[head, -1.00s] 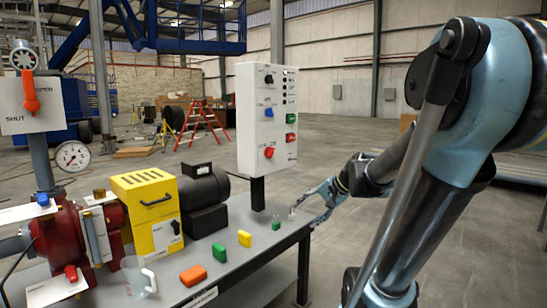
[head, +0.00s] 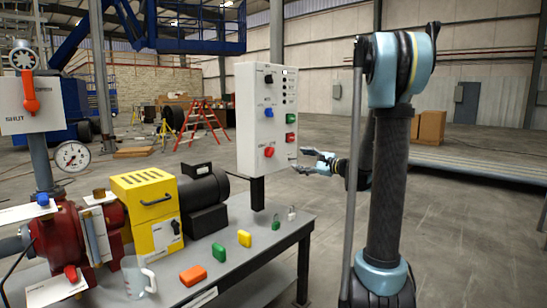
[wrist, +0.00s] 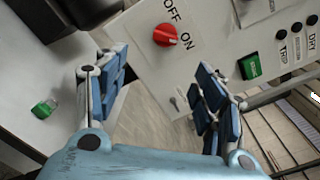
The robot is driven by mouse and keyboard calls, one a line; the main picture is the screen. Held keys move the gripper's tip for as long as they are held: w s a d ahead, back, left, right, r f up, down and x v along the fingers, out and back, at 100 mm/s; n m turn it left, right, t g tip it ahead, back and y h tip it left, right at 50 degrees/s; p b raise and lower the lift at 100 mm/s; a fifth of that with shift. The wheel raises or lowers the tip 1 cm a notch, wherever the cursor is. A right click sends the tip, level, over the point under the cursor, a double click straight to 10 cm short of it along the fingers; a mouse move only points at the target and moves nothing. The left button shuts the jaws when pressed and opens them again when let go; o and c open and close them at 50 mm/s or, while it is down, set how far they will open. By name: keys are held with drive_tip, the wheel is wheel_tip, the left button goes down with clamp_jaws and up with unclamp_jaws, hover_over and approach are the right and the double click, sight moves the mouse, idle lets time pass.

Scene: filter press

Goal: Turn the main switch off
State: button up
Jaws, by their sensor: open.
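The main switch is a red rotary knob (wrist: 165,36) between OFF and ON labels on a white control panel (wrist: 142,72). Its pale mark appears to lie toward ON. In the head view the red knob (head: 269,152) is low on the panel (head: 257,82). My gripper (head: 300,160) is to the right of the panel, fingers pointing left toward it. In the wrist view my gripper (wrist: 158,75) is open and empty, with blue-padded fingers wide apart. The knob shows just beyond the gap between them, not touched.
The panel also has a blue knob (head: 268,113), a black knob (head: 268,78), a green button (head: 290,118) and a red button (head: 290,137). Below, the table (head: 222,272) holds several coloured padlocks, a yellow box (head: 148,205) and a red pump (head: 62,240).

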sight(273, 153)
drive_tip(key=x, duration=1.7)
drive_tip(key=shift+w+r, duration=0.25)
drive_tip(key=shift+w, duration=0.2)
drive_tip(key=c, duration=1.1)
